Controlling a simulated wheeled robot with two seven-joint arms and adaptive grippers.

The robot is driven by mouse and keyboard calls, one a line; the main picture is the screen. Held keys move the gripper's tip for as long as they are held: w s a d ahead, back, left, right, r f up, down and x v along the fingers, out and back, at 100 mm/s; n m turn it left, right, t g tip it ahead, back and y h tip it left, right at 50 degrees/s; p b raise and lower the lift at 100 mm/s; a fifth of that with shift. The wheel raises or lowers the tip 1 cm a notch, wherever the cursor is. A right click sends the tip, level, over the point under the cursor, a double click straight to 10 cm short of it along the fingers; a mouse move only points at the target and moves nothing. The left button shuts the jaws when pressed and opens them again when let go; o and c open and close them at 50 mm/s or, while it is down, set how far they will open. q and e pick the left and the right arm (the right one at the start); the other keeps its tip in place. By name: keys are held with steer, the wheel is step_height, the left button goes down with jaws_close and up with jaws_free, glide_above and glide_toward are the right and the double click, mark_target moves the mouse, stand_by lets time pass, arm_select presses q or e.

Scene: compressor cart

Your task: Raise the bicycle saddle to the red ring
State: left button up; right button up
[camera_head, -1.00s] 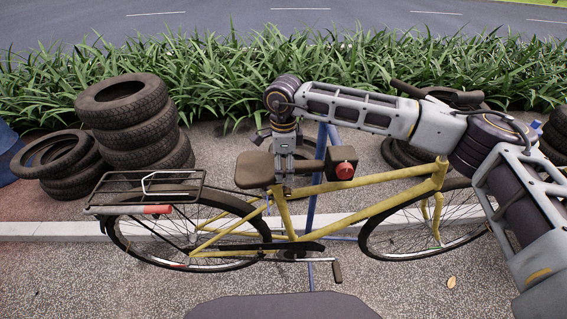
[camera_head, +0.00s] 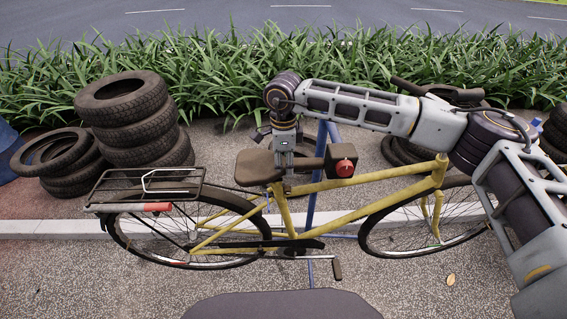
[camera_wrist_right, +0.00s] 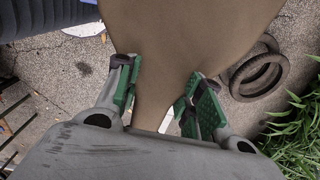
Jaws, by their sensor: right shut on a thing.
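The yellow bicycle (camera_head: 375,203) stands side-on, front wheel to the right. Its brown saddle (camera_head: 256,168) sits above the yellow frame at the middle left. My right gripper (camera_head: 285,172) comes down onto the saddle from above. In the right wrist view, its green-padded fingers (camera_wrist_right: 167,100) are shut on the narrow nose of the saddle (camera_wrist_right: 190,35), one on each side. The red ring and most of the seat post cannot be made out; the gripper and saddle cover that area. My left gripper is not in view.
A blue stand (camera_head: 317,185) rises behind the frame; a dark block with a red knob (camera_head: 345,168) is beside the saddle. A rear rack (camera_head: 150,187) is to the left. Stacked tyres (camera_head: 135,115) and grass (camera_head: 220,80) lie behind. Open pavement (camera_head: 420,285) is in front.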

steer(key=shift+a+r+p, duration=0.2)
steer(key=shift+r+p, duration=0.05)
steer(key=shift+r, duration=0.8)
steer(key=shift+a+r+p, duration=0.2)
steer(key=shift+r+p, duration=0.05)
steer(key=shift+r, duration=0.75)
stand_by(0.4)
stand_by(0.4)
